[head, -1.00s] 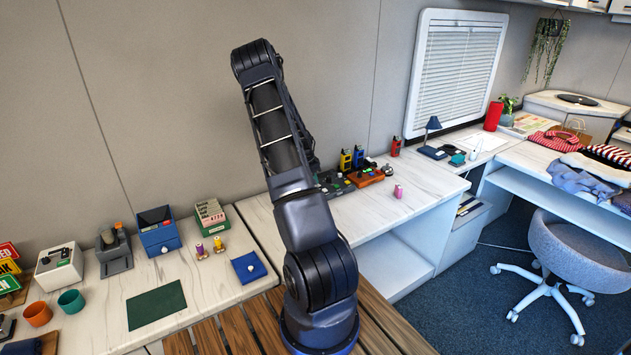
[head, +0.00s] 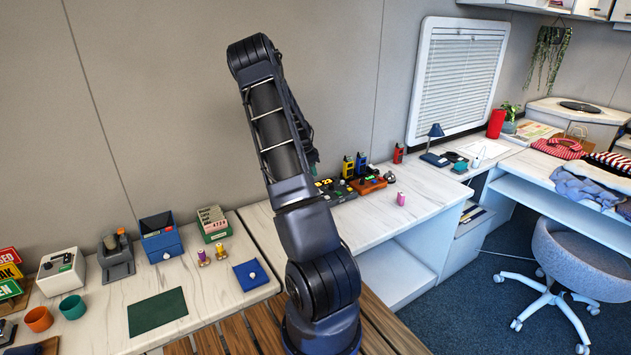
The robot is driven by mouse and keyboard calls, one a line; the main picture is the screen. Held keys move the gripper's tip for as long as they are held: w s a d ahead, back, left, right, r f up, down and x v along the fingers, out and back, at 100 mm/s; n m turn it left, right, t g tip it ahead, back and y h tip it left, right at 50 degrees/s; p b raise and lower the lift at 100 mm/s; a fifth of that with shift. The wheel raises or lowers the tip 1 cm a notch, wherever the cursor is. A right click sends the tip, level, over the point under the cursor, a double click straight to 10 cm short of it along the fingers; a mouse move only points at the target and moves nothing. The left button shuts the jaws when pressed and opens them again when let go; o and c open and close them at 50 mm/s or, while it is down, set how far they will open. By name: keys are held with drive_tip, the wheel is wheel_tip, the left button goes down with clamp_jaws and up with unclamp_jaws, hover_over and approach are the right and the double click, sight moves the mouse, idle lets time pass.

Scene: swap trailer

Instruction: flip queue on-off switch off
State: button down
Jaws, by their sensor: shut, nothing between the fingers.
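A dark control panel (head: 339,196) with small lit yellow displays and knobs stands on the white counter at the wall, just right of my arm. Its left end is near my arm. A white box (head: 61,268) with small dark controls on top stands at the far left. I cannot tell which device carries the queue on-off switch; no switch lever or label is readable at this size. My arm rises in the middle and folds over at the top. Its far part comes down behind the nearer links, close to the panel, and the gripper fingers are hidden there.
An orange device (head: 369,184), yellow and blue handheld units (head: 348,167) and a pink cylinder (head: 401,199) stand near the panel. A blue box (head: 160,238), card box (head: 213,223) and green mat (head: 157,312) lie left. The counter right of the pink cylinder is clear.

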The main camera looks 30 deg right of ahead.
drive_tip(key=v, duration=0.6)
drive_tip(key=shift+s, duration=0.2)
drive_tip(key=shift+r, duration=0.1)
drive_tip(key=shift+s+d+r, duration=0.15)
drive_tip(key=shift+s+r, duration=0.05)
drive_tip(key=shift+s, duration=0.2)
drive_tip(key=x, duration=0.8)
drive_tip(key=a+x, duration=0.1)
drive_tip(key=x, duration=0.4)
drive_tip(key=shift+s, duration=0.35)
drive_tip(key=shift+s+f, duration=0.1)
drive_tip(key=shift+f, duration=0.45)
